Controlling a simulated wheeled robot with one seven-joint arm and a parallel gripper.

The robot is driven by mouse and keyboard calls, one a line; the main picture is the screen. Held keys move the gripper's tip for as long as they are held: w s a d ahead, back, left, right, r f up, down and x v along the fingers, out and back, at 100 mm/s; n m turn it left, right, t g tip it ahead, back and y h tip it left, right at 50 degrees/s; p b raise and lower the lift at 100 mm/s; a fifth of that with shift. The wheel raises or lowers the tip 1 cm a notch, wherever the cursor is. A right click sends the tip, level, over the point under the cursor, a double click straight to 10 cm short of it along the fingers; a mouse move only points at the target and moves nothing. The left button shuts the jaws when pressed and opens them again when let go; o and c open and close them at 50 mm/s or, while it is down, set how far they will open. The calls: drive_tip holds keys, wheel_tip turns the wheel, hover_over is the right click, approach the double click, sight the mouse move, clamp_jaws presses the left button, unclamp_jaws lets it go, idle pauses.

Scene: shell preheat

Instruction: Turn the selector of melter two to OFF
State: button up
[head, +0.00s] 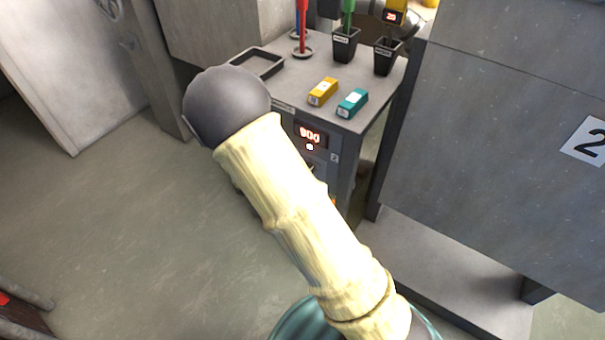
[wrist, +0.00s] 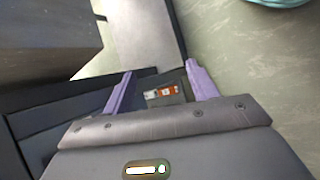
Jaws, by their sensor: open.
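A grey control cabinet (head: 345,172) stands in the middle of the head view, with a red display reading 900 (head: 310,135) and a small 2 label (head: 334,157) on its front. My arm covers much of that front, and I cannot make out the selector or its setting. In the wrist view my gripper (wrist: 159,68) is open and empty, with two purple fingers apart. Between and beyond them is a small grey panel with a white and orange label (wrist: 162,91); no contact shows. The gripper is hidden in the head view.
A large grey housing with a 2 plate (head: 588,142) stands at right.

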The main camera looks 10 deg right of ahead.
drive_tip(key=w+a+f+n+t+h, duration=0.6)
drive_tip(key=w+a+n+t, duration=0.2)
drive_tip(key=a+t, duration=0.4)
drive_tip(key=shift+w, duration=0.2)
drive_tip(key=shift+w+d+f, duration=0.1)
drive_tip(key=shift+d, duration=0.1)
drive_tip(key=b+x, duration=0.2)
drive_tip(key=x, duration=1.5)
drive_tip(key=shift+r+b, duration=0.3)
drive_tip(key=shift+w, duration=0.1)
drive_tip(key=c, duration=1)
